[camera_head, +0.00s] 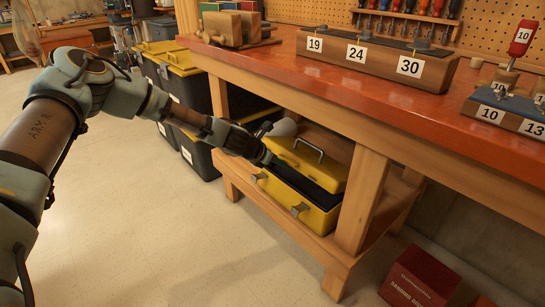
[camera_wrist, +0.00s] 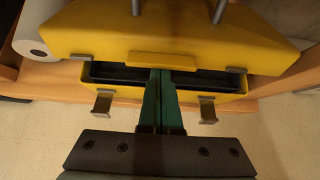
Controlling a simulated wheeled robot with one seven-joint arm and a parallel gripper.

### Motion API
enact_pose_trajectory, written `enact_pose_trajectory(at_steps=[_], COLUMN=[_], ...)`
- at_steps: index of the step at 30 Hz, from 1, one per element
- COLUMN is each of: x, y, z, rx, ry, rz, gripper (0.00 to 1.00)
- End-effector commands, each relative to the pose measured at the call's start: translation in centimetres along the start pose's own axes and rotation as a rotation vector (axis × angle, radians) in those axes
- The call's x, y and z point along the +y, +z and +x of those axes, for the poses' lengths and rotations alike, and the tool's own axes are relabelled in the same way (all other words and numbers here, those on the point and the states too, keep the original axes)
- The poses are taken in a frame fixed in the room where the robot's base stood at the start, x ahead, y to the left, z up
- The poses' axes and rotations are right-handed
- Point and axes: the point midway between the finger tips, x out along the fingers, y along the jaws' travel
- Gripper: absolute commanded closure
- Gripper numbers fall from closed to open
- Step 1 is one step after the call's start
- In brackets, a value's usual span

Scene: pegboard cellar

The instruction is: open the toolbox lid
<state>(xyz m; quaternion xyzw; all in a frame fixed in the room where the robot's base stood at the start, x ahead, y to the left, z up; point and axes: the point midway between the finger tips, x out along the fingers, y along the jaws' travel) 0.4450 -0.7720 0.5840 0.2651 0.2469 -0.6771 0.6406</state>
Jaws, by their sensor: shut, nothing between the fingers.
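The yellow toolbox (camera_head: 318,217) sits on the lower shelf of the workbench. Its yellow lid (camera_head: 318,165), with a grey handle (camera_head: 308,149), is partly raised, and a dark gap shows between lid and body. In the wrist view the lid (camera_wrist: 165,38) tilts up above the box body (camera_wrist: 220,82). Two grey latches (camera_wrist: 102,103) (camera_wrist: 207,109) on the front hang away from the lid. My gripper (camera_head: 271,160) is shut and empty. In the wrist view its green fingertips (camera_wrist: 160,71) reach into the gap under the lid's front edge; contact with the lid cannot be told.
The workbench top (camera_head: 430,97) overhangs the shelf, and a wooden leg (camera_head: 361,200) stands at the toolbox's right. Black bins with yellow lids (camera_head: 185,95) stand to the left. A red box (camera_head: 418,278) is on the floor at right.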

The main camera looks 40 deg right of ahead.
Motion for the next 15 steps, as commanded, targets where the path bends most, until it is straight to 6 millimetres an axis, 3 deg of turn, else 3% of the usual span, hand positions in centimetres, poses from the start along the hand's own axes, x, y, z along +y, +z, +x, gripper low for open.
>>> enact_pose_trajectory(at_steps=[15], x=[-1.0], y=[4.8], z=[-0.9], rx=[-0.004], ry=[-0.001], rz=[-0.005], gripper=[1.0])
